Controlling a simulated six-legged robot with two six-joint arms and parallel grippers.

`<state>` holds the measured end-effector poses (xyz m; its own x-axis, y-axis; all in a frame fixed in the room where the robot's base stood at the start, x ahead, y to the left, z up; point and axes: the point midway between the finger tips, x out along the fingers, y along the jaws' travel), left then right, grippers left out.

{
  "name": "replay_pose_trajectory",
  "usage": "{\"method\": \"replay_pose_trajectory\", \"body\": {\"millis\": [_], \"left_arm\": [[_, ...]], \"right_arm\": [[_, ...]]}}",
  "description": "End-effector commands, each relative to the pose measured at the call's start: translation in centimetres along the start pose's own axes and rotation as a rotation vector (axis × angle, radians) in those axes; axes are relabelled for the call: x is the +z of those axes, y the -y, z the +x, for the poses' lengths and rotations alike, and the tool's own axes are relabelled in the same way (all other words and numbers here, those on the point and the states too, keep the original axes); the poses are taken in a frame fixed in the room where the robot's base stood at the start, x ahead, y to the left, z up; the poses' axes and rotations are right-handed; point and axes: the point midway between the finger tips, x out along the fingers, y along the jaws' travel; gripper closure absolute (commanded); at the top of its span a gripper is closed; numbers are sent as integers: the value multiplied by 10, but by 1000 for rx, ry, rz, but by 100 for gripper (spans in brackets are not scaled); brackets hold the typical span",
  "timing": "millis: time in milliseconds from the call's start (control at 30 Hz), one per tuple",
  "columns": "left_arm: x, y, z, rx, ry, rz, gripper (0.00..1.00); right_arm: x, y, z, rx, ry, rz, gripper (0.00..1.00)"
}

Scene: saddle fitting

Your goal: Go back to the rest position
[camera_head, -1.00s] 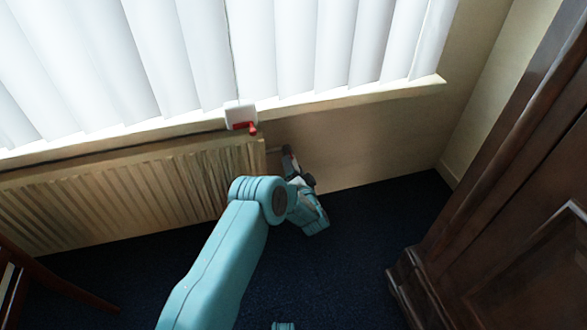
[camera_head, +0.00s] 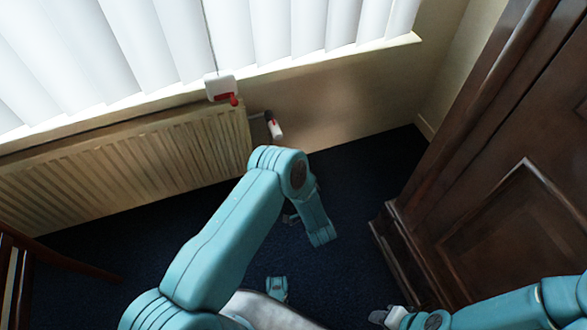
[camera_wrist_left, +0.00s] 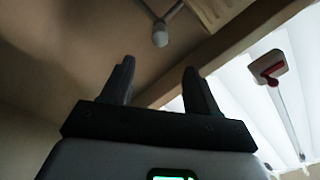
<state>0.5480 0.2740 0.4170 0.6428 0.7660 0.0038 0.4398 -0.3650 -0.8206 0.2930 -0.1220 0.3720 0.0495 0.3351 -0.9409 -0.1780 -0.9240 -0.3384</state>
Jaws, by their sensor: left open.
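My left arm comes in from the left in the head view, bent at a raised joint, with its far part pointing down. My left gripper (camera_head: 291,218) is mostly hidden behind that arm, above the dark carpet. In the left wrist view its two black fingers (camera_wrist_left: 158,68) stand apart with nothing between them. My right arm comes in at the lower right of the head view, its gripper end (camera_head: 380,316) low near the cabinet; its jaws cannot be made out.
A white valve head (camera_head: 276,130) on a pipe stands beside the radiator (camera_head: 130,165), clear of my left gripper. A white box with a red lever (camera_head: 221,88) is at the sill. A dark wooden cabinet (camera_head: 510,210) fills the right. Carpet (camera_head: 345,195) lies open between.

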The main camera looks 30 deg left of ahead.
Motion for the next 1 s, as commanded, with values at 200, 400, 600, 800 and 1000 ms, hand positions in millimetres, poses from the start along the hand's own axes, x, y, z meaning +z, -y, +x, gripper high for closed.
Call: {"method": "replay_pose_trajectory", "body": {"millis": [200, 400, 600, 800, 1000], "left_arm": [[0, 0, -1, 0, 0, -1, 40], [0, 0, 0, -1, 0, -1, 40], [-3, 11, 11, -26, 9, -16, 40], [-12, 49, 35, 107, -6, -66, 40], [9, 7, -36, 743, 113, -296, 40]], "right_arm": [[0, 0, 0, 0, 0, 0, 57], [0, 0, 0, 0, 0, 0, 57], [0, 0, 0, 0, 0, 0, 57], [0, 0, 0, 0, 0, 1, 57], [0, 0, 0, 0, 0, 1, 57]]}}
